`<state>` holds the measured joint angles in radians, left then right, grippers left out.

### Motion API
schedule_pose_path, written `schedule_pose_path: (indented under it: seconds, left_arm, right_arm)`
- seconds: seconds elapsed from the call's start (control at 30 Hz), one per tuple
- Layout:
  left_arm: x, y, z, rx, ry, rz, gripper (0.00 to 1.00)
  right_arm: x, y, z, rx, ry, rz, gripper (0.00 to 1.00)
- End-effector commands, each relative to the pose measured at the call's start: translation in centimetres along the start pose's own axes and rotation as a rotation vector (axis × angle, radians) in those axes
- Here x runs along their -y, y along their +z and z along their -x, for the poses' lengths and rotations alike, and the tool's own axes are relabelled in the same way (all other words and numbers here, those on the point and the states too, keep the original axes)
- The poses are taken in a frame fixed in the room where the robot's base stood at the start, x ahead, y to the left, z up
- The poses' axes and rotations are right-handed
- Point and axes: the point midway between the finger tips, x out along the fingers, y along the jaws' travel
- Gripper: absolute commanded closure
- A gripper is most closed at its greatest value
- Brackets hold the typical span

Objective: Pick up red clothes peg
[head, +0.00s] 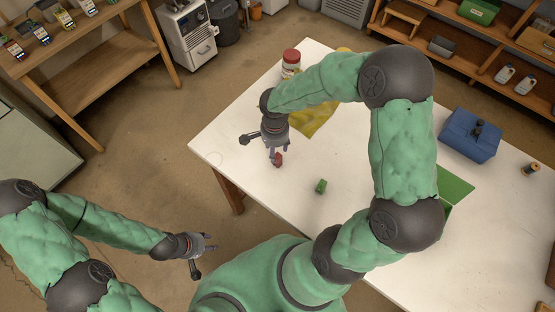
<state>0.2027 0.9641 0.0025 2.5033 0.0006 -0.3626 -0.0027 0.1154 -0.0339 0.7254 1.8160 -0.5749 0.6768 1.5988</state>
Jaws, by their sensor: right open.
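A small red clothes peg (278,159) is on the white table, near its left edge. My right gripper (276,152) is open and points down right at the peg. The peg shows at the fingertips, and I cannot tell whether the fingers touch it. Part of the peg is hidden by the gripper. My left gripper (205,256) appears open and empty, off the table's near left side, over the floor.
A green peg-like piece (320,186) lies nearby on the white table (235,140). A yellow cloth (318,122) and a red-lidded jar (291,64) are behind. A blue box (470,136), green sheet (453,183) and small spool (530,169) are to the right.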

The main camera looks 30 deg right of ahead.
Motion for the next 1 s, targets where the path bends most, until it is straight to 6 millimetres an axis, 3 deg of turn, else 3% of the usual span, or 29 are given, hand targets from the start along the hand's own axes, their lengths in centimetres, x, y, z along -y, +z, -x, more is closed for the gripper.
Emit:
schedule_pose_path:
  seconds: [0.17, 0.5, 0.73, 0.77, 0.9, 1.0]
  left_arm:
    - [0.1, 0.0, -0.1, 0.0, 0.0, 0.0, 0.6]
    - [0.3, -0.1, -0.8, 0.0, 0.0, 0.0, 0.6]
    - [0.3, -0.1, -0.8, 0.0, 0.0, 0.0, 0.6]
    - [0.3, -0.1, -0.8, 0.0, 0.0, 0.0, 0.6]
    - [0.3, -0.1, -0.8, 0.0, 0.0, 0.0, 0.6]
    - [0.3, -0.1, -0.8, 0.0, 0.0, 0.0, 0.6]
  right_arm:
    - [-0.2, -0.1, -0.9, 0.0, 0.001, -0.002, 0.46]
    - [-0.8, -0.3, -5.1, 0.0, 0.001, 0.0, 0.46]
    - [-0.7, -0.3, -5.3, 0.0, -0.001, -0.001, 0.46]
    - [-0.7, -0.3, -5.3, 0.0, -0.001, 0.0, 0.49]
    - [-0.7, -0.3, -5.2, 0.0, -0.001, 0.0, 0.88]
    - [-0.7, -0.3, -5.2, 0.0, -0.001, 0.0, 0.9]
